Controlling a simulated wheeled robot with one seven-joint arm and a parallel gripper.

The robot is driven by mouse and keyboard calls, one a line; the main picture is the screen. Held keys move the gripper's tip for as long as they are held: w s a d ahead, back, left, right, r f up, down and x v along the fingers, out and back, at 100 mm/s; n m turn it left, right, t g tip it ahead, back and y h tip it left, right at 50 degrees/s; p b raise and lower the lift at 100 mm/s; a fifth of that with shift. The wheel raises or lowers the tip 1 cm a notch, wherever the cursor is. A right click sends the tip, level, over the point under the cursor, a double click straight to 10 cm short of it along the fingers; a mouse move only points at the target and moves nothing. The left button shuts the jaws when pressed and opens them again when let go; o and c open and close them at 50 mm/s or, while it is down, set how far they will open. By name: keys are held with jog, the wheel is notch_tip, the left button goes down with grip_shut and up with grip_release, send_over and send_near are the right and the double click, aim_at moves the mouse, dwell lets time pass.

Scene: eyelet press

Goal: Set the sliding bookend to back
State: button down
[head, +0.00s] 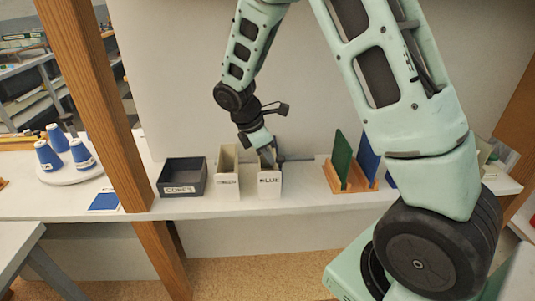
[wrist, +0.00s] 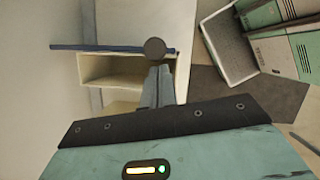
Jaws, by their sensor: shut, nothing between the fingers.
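I take a thin dark blue-grey plate (wrist: 100,47) with a round dark knob (wrist: 155,48) to be the sliding bookend, but cannot be sure. In the wrist view it lies along one edge of an open cream box. In the head view a dark bar (head: 296,158) shows just right of my gripper, probably the same part. My gripper (head: 268,157) is shut and empty, low over the box labelled BLUE (head: 270,183). In the wrist view its fingertips (wrist: 158,72) are close to the knob; whether they touch it I cannot tell.
A dark CONES box (head: 182,178) and a second cream box (head: 227,181) stand left on the white shelf (head: 305,196). A wooden rack (head: 346,184) with a green board and a blue board stands right. Blue cones (head: 47,156) are far left. A wooden post (head: 98,105) stands in front.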

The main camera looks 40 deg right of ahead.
jog(key=s+d+p, duration=0.1)
jog(key=s+d, duration=0.5)
jog(key=d, duration=0.3)
jog(key=shift+p, duration=0.3)
jog(key=w+a+r, duration=0.2)
jog(key=a+r, duration=0.5)
jog(key=r, duration=0.2)
jog(key=shift+w+a+r, duration=0.15)
jog(key=shift+w+a, duration=0.2)
jog(key=shift+w, duration=0.05)
